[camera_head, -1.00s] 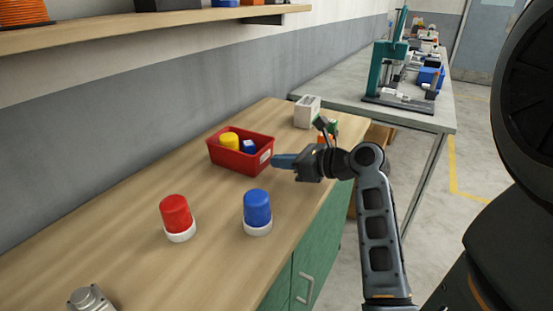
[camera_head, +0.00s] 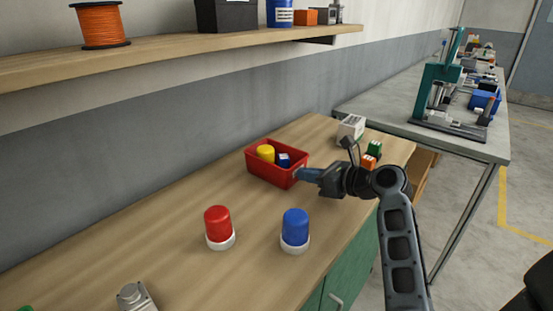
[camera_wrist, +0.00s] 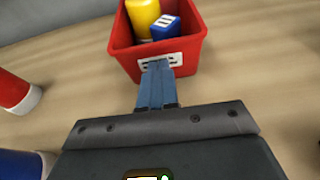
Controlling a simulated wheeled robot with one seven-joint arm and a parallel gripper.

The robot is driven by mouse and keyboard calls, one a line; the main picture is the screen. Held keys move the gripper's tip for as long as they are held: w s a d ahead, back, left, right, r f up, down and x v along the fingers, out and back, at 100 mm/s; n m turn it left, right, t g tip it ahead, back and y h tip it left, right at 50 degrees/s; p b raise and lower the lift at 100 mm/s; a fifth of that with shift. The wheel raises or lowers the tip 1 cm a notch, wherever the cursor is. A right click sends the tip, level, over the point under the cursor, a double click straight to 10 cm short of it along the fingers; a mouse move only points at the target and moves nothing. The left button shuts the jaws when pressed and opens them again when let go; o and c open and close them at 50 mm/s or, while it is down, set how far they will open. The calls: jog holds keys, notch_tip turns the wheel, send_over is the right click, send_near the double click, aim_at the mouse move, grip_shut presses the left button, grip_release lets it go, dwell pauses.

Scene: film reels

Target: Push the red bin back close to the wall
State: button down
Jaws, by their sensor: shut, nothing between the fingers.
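The red bin (camera_head: 272,176) stands on the wooden bench top, a short way out from the grey wall. It holds a yellow cylinder (camera_head: 266,153) and a blue block (camera_head: 284,160). In the wrist view the red bin (camera_wrist: 190,52) has a white label on its near side. My gripper (camera_head: 302,174) is shut and empty, with its blue fingers pointing at the bin. In the wrist view the shut fingertips (camera_wrist: 157,68) are at the label and look to touch it or nearly so.
A red-capped cylinder (camera_head: 218,225) and a blue-capped cylinder (camera_head: 295,228) stand on the bench (camera_head: 180,235) nearer the camera. A white box (camera_head: 351,128) and small orange and green blocks are to the bin's right. A shelf (camera_head: 190,45) hangs above. Bare bench lies between bin and wall.

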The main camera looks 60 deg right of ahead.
aim_at(284, 161)
jog(key=shift+w+d+p, duration=0.35)
jog(key=shift+w+p, duration=0.2)
jog(key=shift+w, duration=0.8)
jog(key=shift+w+d+p, duration=0.3)
jog(key=shift+w+p, duration=0.2)
jog(key=shift+w, duration=0.85)
jog(key=shift+w+d+p, duration=0.35)
jog(key=shift+w+p, duration=0.2)
jog(key=shift+w, duration=0.8)
jog(key=shift+s+a+r+p, duration=0.15)
jog(key=shift+s+r+p, duration=0.45)
jog(key=shift+p, duration=0.15)
jog(key=p+v, duration=0.3)
jog(key=shift+s+r, duration=0.15)
jog(key=shift+r, duration=0.25)
jog(key=shift+s+a+r, duration=0.1)
jog(key=shift+s, duration=0.2)
jog(key=shift+s, duration=0.1)
